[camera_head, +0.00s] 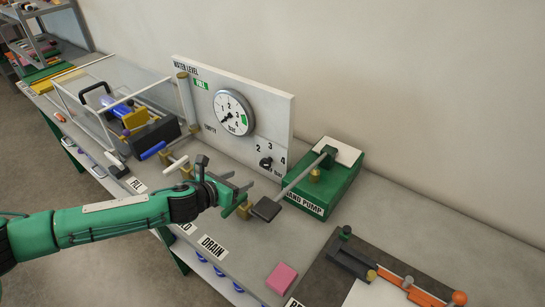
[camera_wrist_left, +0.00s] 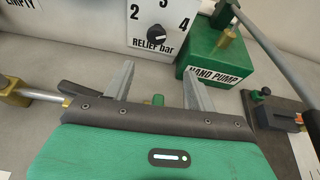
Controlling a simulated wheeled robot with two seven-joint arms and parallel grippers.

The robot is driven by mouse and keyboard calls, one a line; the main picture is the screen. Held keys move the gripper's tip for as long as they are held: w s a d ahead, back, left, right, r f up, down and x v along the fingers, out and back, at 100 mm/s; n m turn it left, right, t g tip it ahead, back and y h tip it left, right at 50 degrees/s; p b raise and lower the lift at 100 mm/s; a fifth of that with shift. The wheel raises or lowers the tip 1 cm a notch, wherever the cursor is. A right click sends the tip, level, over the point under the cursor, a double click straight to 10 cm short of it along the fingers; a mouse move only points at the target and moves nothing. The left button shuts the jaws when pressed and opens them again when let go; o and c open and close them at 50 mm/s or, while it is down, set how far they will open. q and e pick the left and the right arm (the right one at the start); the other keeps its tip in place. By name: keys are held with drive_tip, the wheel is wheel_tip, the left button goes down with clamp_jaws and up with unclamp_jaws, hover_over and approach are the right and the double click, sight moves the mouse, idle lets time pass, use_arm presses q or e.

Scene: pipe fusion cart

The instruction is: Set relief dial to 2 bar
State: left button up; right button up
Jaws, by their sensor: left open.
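The relief dial (camera_head: 265,162) is a small black knob low on the right part of the white gauge panel (camera_head: 274,113), with the numbers 2, 3 and 4 around it. In the left wrist view the dial (camera_wrist_left: 157,31) sits above the label "RELIEF bar", ahead of the fingers; its exact pointer setting is too small to tell. My left gripper (camera_head: 246,187) is open and empty, in front of and below the dial, apart from it. Its two grey fingers also show in the left wrist view (camera_wrist_left: 158,88). My right gripper is not in view.
The green hand pump (camera_head: 325,180) stands right of the dial, its long lever (camera_head: 288,187) slanting toward my left gripper. Brass valves (camera_head: 245,209) stand near the gripper. A round pressure gauge (camera_head: 234,112) is on the panel. A pink block (camera_head: 281,278) lies at the front edge.

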sight(264, 164)
use_arm(q)
drive_tip(key=shift+m, duration=0.3)
drive_tip(key=x, duration=0.4)
drive_tip(key=p+x, duration=0.1)
drive_tip(key=x, duration=0.3)
drive_tip(key=p+x, duration=0.1)
drive_tip(key=x, duration=0.3)
drive_tip(key=shift+w+a+r, duration=0.15)
drive_tip(key=shift+w+r, duration=0.1)
drive_tip(key=shift+w, duration=0.2)
drive_tip(key=shift+x, duration=0.8)
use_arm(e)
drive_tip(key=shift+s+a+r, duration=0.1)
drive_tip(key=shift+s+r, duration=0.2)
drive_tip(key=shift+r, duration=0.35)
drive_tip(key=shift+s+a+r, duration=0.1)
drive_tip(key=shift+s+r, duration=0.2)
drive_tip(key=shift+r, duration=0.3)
use_arm(q)
drive_tip(key=shift+c, duration=0.3)
drive_tip(key=shift+p, duration=0.3)
drive_tip(key=c, duration=0.9)
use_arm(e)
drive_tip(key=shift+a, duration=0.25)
